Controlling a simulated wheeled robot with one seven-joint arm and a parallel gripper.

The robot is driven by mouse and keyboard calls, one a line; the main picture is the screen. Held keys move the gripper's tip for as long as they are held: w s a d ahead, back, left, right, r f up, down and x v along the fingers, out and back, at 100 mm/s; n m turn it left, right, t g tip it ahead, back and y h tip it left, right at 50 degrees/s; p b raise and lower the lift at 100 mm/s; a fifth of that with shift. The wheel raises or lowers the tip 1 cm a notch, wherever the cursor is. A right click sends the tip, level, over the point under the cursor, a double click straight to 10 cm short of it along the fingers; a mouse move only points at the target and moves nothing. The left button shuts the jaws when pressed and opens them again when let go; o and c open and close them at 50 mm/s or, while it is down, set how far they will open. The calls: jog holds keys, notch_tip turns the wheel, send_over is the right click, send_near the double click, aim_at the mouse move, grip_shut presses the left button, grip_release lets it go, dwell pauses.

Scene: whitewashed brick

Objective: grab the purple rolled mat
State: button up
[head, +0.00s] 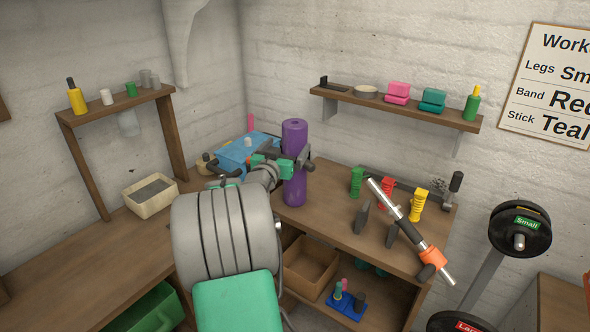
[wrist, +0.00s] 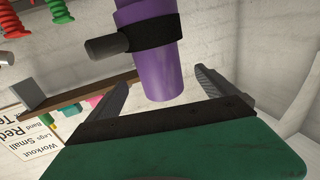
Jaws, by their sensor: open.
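The purple rolled mat (head: 294,190) stands upright on the wooden bench near the corner. In the wrist view, which is upside down, the mat (wrist: 167,75) shows with a black band around it and a grey peg sticking out to the left. My gripper (head: 291,165), with a green hand, is at the mat's upper half, coming from the left. In the wrist view my gripper (wrist: 163,85) is open, with one finger on each side of the mat in the picture. Gaps show between mat and fingers. I cannot tell how deep the mat lies between them.
A blue box (head: 240,152) is behind my arm on the left. Green, red and yellow coils (head: 418,205) and a slanted chrome bar (head: 405,222) stand on the bench to the right. A wall shelf (head: 400,107) hangs above. A weight stand (head: 520,228) is at far right.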

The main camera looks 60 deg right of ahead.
aim_at(295, 137)
jog(key=d+p, duration=0.1)
jog(key=d, duration=0.1)
jog(key=d+p, duration=0.1)
jog(key=d, duration=0.1)
jog(key=d+p, duration=0.1)
jog(key=d, duration=0.1)
jog(key=shift+w+d+r, duration=0.15)
jog(key=shift+w+d, duration=0.1)
jog(key=shift+w, duration=0.05)
jog(key=shift+w+d, duration=0.1)
jog(key=shift+d, duration=0.25)
jog(key=shift+c, duration=0.6)
jog(key=c, duration=1.9)
grip_shut()
